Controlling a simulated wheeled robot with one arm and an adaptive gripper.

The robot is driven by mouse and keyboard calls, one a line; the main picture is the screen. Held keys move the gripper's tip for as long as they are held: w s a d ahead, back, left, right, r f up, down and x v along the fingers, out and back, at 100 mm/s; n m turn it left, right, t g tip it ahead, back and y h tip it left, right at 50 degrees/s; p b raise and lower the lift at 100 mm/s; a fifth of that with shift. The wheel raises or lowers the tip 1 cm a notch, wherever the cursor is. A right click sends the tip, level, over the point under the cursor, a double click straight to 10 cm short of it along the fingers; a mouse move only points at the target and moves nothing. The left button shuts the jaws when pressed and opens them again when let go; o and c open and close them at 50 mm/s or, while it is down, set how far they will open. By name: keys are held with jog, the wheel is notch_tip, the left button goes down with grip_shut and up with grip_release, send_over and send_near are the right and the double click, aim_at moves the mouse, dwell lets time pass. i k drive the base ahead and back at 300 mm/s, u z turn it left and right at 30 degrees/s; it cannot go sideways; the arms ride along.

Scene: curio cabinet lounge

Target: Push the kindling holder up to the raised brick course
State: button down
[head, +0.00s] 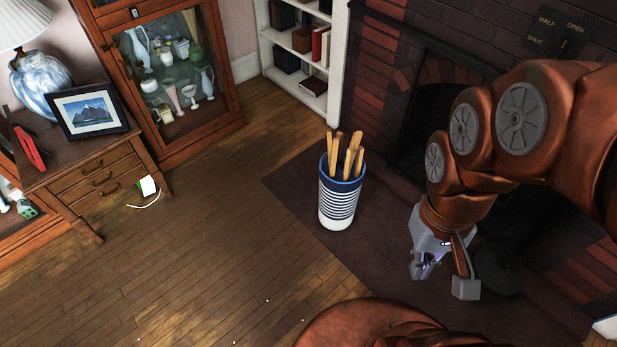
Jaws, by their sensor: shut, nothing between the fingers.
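The kindling holder (338,205) is a white and blue striped cylinder with several wooden sticks standing in it. It stands upright on the dark hearth slab (296,178), left of the fireplace opening. My gripper (440,275) is low over the slab, to the right of the holder and nearer to me, clearly apart from it. It is shut and empty, pointing down. The brick fireplace (376,92) rises behind the holder. A raised brick course along its foot is hard to make out in the dark, and my arm covers part of that area.
A glass-front cabinet (228,114) and a white bookshelf (336,62) stand at the back. A drawer chest (60,172) with a lamp (38,84) and framed picture (91,111) is at left. A white plug-like item with a cord (148,186) is by it. The wooden floor between is mostly clear.

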aim_at(342, 171)
jog(key=k, duration=0.5)
jog(key=u, duration=1.7)
jog(key=i, duration=1.15)
jog(key=z, duration=0.9)
